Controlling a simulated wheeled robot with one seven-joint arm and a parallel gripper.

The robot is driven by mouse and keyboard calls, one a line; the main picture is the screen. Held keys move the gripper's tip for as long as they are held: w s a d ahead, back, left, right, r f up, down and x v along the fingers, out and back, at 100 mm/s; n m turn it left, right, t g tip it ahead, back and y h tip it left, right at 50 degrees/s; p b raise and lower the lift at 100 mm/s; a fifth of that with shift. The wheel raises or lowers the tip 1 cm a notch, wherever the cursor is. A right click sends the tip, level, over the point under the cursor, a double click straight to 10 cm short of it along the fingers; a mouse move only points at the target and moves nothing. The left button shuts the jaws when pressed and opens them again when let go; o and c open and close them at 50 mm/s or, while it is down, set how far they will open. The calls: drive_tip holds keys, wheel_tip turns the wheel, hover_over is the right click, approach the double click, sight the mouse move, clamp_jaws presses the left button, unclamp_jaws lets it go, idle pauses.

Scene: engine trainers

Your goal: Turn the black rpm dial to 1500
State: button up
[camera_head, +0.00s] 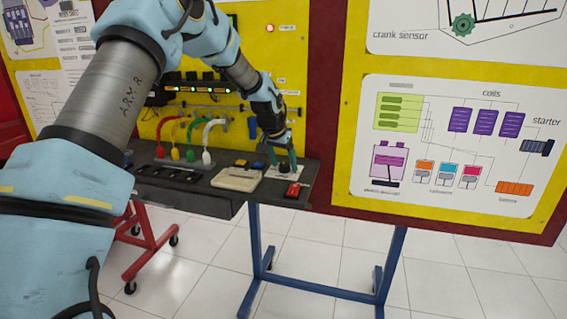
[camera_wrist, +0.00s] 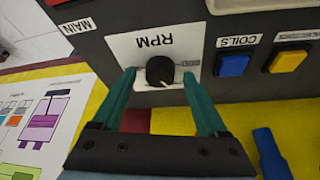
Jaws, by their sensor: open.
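The black rpm dial (camera_wrist: 160,71) sits on a white plate (camera_wrist: 125,46) marked RPM in the wrist view, where the plate appears upside down. My gripper (camera_wrist: 160,88) is open, with one green finger on each side of the dial. Gaps show between the fingers and the dial, so it is not gripped. In the head view my gripper (camera_head: 281,160) is over the right end of the dark panel (camera_head: 225,190), and it partly hides the dial.
Blue (camera_wrist: 233,64) and yellow (camera_wrist: 288,61) buttons sit right of the dial in the wrist view. A red switch (camera_head: 293,190) is at the panel's front right corner. A cream box (camera_head: 237,179) lies to its left. The yellow board (camera_head: 345,150) stands behind.

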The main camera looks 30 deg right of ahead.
drive_tip(key=b+v, duration=0.2)
drive_tip(key=v, duration=0.8)
drive_tip(key=shift+r, duration=0.4)
drive_tip(key=shift+s+a, duration=0.1)
drive_tip(key=shift+a, duration=0.05)
drive_tip(key=s+a+f+n+y, duration=0.1)
drive_tip(key=s+a+f+n, duration=0.15)
drive_tip(key=a, duration=0.85)
drive_tip(key=s+a+f+n+y, duration=0.1)
drive_tip(key=s+a+f+n, duration=0.2)
drive_tip(key=a, duration=0.8)
drive_tip(key=s+a+f+n+y, duration=0.15)
drive_tip(key=s+a, duration=0.25)
drive_tip(key=a, duration=0.8)
drive_tip(key=s+a+f+n, duration=0.1)
drive_tip(key=s+a+n, duration=0.2)
drive_tip(key=s+a, duration=0.4)
drive_tip(key=shift+s+f+g, duration=0.3)
drive_tip(key=shift+s+g, duration=0.1)
drive_tip(key=shift+s, duration=0.15)
